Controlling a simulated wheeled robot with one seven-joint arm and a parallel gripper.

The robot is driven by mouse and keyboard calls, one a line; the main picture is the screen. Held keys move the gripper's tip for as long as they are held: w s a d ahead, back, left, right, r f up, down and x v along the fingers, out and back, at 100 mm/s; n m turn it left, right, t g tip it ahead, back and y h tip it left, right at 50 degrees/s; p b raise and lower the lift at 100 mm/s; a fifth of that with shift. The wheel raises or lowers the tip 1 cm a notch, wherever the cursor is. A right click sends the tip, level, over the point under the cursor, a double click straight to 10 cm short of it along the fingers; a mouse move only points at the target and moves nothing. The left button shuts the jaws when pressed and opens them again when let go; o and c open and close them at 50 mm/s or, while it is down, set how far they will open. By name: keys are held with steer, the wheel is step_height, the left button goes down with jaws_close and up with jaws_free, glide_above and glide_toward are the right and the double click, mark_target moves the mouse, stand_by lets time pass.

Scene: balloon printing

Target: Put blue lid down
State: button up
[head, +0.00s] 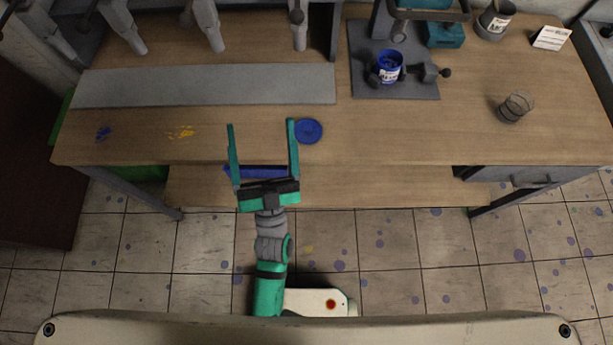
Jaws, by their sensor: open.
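The blue lid (308,131) is a round disc that appears to lie flat on the wooden table near its front edge. My gripper (261,124) is open with its two teal fingers spread wide. A blue jar (388,68) stands open in the stand on the grey plate at the back, with blue inside.
A long grey plate (205,86) lies on the table (460,135) at the back left. A blue object (258,172) shows on the lower shelf behind my gripper.

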steer(key=s+d+f+n+g+h, duration=0.1)
steer(key=s+d+f+g, duration=0.3)
steer(key=s+f, duration=0.4)
steer(key=s+d+f+n+g, duration=0.1)
steer(key=s+d+f+g, duration=0.3)
steer(key=s+f+g, duration=0.3)
steer(key=shift+s+d+f+h, duration=0.4)
steer(key=shift+s+f, duration=0.8)
steer(key=shift+s, duration=0.9)
